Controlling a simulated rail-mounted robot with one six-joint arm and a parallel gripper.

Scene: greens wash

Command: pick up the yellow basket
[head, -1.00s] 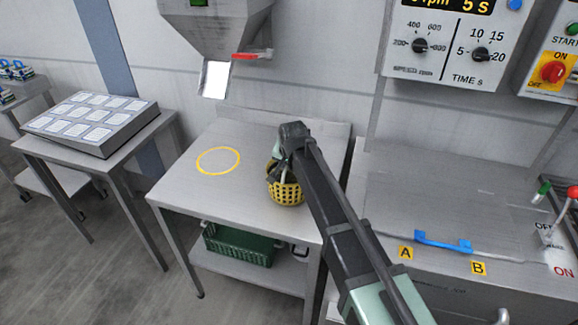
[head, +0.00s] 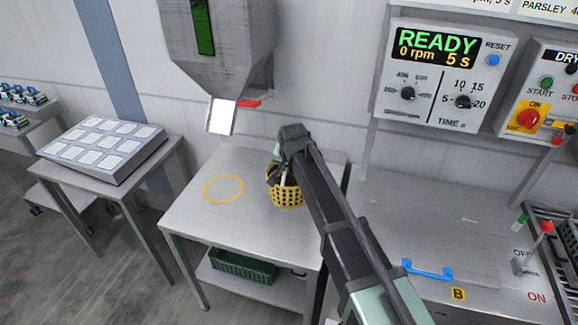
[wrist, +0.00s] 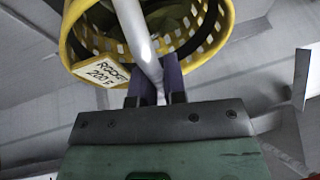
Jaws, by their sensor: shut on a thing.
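The yellow basket (head: 287,193) is at the right part of the steel table, partly hidden behind my arm in the head view. In the wrist view the basket (wrist: 82,52) has a perforated wall, a tag reading roughly "ROCK 200 F", and dark green contents. My gripper (wrist: 158,82) is shut on a pale rod-like part of the basket, likely its handle. In the head view my gripper (head: 277,172) is mostly hidden by the arm. I cannot tell whether the basket touches the table.
A yellow ring (head: 224,188) marks the steel table (head: 205,215) under a hopper chute (head: 222,116). A green crate (head: 243,265) sits on the shelf below. A machine with a blue handle (head: 428,270) stands right.

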